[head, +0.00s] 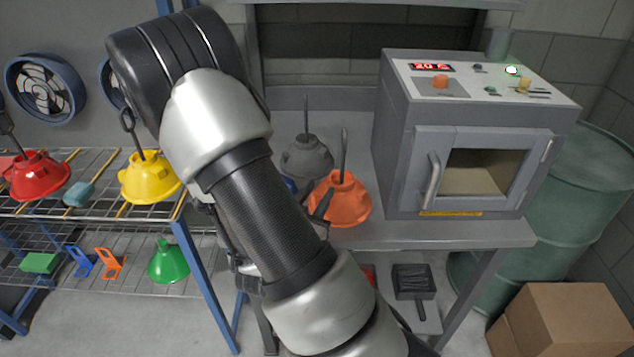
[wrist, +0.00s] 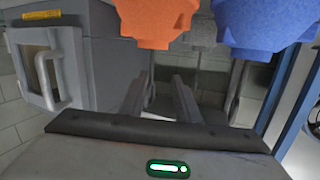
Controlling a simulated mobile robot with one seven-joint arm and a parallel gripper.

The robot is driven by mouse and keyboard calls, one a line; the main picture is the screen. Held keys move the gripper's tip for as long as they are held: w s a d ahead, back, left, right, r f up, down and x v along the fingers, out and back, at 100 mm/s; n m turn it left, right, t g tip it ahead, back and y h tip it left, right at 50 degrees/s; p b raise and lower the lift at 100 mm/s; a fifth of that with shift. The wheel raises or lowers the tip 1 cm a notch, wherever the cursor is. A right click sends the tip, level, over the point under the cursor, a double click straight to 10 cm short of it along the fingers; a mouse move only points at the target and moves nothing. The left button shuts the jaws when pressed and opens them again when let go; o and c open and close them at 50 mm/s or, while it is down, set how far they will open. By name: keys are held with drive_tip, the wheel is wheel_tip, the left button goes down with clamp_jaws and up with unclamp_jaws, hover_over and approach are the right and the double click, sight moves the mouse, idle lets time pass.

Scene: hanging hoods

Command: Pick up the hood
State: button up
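Several coloured hoods are in view, and the task does not say which one. In the head view an orange hood (head: 347,207) and a grey hood (head: 307,160) stand on the workbench, handles up. A sliver of a blue hood (head: 291,184) shows beside my arm, which hides the rest. The wrist view looks inverted: the orange hood (wrist: 157,24), blue hood (wrist: 264,28) and grey hood (wrist: 200,32) appear along its top. My gripper (wrist: 160,82) is open, with an empty gap between its fingers, close to the orange hood. In the head view my arm mostly hides it.
A grey oven (head: 480,130) stands right of the hoods on the workbench (head: 440,232). A wire rack (head: 90,210) at left holds red (head: 38,178), yellow (head: 148,180) and green (head: 168,264) hoods. A barrel (head: 575,200) and cardboard box (head: 562,320) are at right.

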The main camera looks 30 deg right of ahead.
sight(343, 163)
drive_tip(key=shift+h, duration=0.8)
drive_tip(key=b+x, duration=0.1)
drive_tip(key=x, duration=0.2)
drive_tip(key=b+x, duration=0.1)
drive_tip(key=x, duration=0.3)
drive_tip(key=s+d+b+x, duration=0.1)
drive_tip(key=x, duration=0.3)
drive_tip(key=shift+s+r, duration=0.1)
drive_tip(key=shift+r, duration=0.25)
drive_tip(key=shift+x, duration=3)
drive_tip(key=shift+a+f, duration=0.1)
drive_tip(key=shift+c, duration=0.2)
clamp_jaws()
